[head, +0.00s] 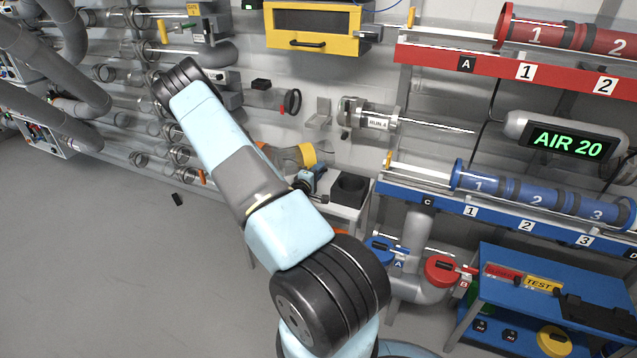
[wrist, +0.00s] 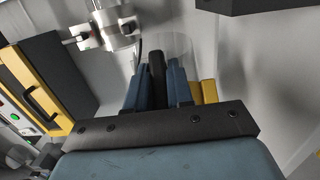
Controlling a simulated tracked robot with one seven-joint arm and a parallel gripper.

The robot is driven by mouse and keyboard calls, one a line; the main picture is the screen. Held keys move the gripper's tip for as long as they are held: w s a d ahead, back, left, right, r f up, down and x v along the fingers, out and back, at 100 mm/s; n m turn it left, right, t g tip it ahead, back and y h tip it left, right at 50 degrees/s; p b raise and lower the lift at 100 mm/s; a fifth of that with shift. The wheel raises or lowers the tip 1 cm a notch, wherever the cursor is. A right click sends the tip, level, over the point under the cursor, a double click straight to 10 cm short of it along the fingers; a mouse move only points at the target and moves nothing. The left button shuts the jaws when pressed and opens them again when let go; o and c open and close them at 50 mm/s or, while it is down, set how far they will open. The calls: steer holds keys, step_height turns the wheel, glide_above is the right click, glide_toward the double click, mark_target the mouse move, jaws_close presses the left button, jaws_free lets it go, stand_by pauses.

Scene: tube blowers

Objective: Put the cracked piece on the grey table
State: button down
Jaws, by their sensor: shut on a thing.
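In the wrist view my gripper (wrist: 157,75) has its blue fingers closed, with a dark part between them. A clear, tube-like piece (wrist: 180,48) stands at the fingertips, and my gripper is shut on it. I take it for the cracked piece, but no crack can be made out. In the head view my arm hides much of the gripper, and the piece is hard to pick out. The grey table (head: 343,211) shows as a small pale top, partly behind my arm, with a black open box on it.
The yellow cabinet (head: 310,45) and the RUN A cylinder (head: 378,120) are on the wall near my gripper. Blue tube rack (head: 510,214) and blue bench (head: 530,270) stand to the right. Clear tubes and grey pipes fill the left wall. The floor at left is mostly free.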

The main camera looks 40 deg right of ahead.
steer(key=f, duration=0.2)
steer(key=d+f, duration=0.2)
steer(key=f, duration=0.1)
steer(key=shift+w+d+f, duration=0.15)
steer(key=shift+w+f, duration=0.2)
steer(key=c, duration=1)
jaws_free()
